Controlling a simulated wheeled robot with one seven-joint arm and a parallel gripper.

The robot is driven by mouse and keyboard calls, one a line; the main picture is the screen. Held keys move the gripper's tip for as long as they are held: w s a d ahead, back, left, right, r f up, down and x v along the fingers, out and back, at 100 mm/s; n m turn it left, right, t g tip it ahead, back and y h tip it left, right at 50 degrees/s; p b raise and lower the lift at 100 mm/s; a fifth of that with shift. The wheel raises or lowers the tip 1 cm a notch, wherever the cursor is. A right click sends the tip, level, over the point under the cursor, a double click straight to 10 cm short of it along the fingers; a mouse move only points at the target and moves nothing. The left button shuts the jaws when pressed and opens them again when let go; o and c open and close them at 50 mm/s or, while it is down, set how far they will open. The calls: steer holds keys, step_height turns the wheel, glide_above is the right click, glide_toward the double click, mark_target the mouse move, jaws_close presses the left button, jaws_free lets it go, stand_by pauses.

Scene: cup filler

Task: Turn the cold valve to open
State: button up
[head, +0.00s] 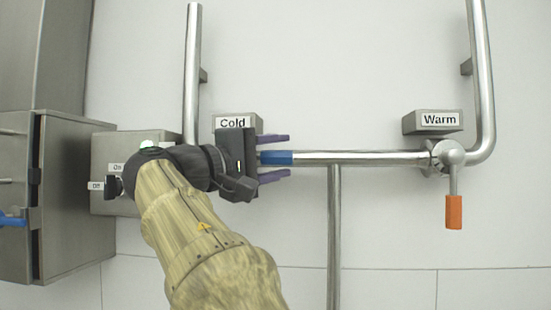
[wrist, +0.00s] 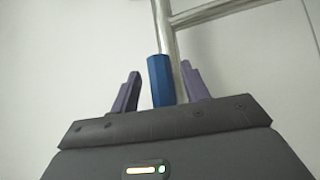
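The cold valve's blue handle grip (head: 277,158) lies level, in line with the horizontal pipe, below the "Cold" label (head: 232,123). The valve body is hidden behind my gripper. My gripper (head: 289,155) points right in the head view, with one purple finger above the blue grip and one below. In the wrist view the blue grip (wrist: 160,80) stands between the two fingers, and my gripper (wrist: 161,72) is open around it. A gap shows between the left finger and the grip; the right finger is closer, and I cannot tell whether it touches.
The warm valve (head: 447,154) is at the right, its orange-gripped handle (head: 454,211) hanging down. The horizontal pipe (head: 370,158) runs between the valves, with a vertical pipe (head: 334,230) below. An on/off switch box (head: 125,142) and a steel cabinet (head: 75,195) stand at left.

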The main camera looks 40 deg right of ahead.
steer(key=shift+a, duration=0.1)
steer(key=shift+a+f, duration=0.15)
steer(key=shift+a, duration=0.1)
steer(key=w+a+f+b, duration=0.1)
steer(key=a+b, duration=0.4)
steer(key=a, duration=1.1)
steer(key=shift+a+f, duration=0.25)
steer(key=shift+f, duration=0.45)
